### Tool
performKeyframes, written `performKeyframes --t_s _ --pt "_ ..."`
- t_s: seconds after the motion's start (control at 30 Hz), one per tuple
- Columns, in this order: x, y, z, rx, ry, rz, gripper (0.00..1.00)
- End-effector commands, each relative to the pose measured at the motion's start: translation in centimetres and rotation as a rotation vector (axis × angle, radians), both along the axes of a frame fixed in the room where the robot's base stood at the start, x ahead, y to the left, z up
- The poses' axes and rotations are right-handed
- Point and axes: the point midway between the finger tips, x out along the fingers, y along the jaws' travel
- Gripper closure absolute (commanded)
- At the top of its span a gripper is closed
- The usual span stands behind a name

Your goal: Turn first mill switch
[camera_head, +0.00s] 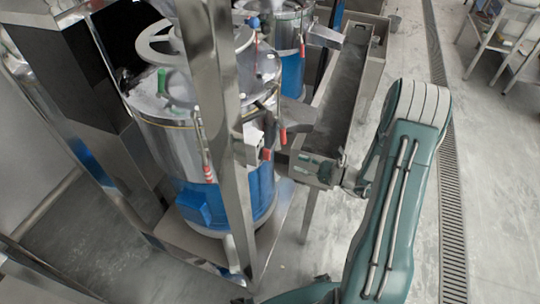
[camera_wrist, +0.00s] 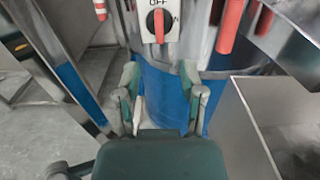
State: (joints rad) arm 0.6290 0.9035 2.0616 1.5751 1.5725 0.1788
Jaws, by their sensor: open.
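In the head view the white switch box (camera_head: 252,136) is on the side of the nearest mill (camera_head: 165,130), partly behind a steel post. My gripper (camera_wrist: 162,80) is open and empty, with its fingers apart below the switch in the wrist view. In the head view my gripper (camera_head: 312,163) is to the right of the switch box, apart from it.
A steel post (camera_head: 228,150) stands before the mill. Red-handled levers (camera_wrist: 230,25) hang right of the switch. A long metal trough (camera_head: 340,95) lies close to my gripper and wrist. A second mill (camera_head: 285,45) stands behind.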

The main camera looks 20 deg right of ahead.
Motion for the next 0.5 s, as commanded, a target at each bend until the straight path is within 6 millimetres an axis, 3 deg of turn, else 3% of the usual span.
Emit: performKeyframes --t_s 0.5 --pt "5.0 7.2 0.0 -0.003 0.000 0.008 0.49"
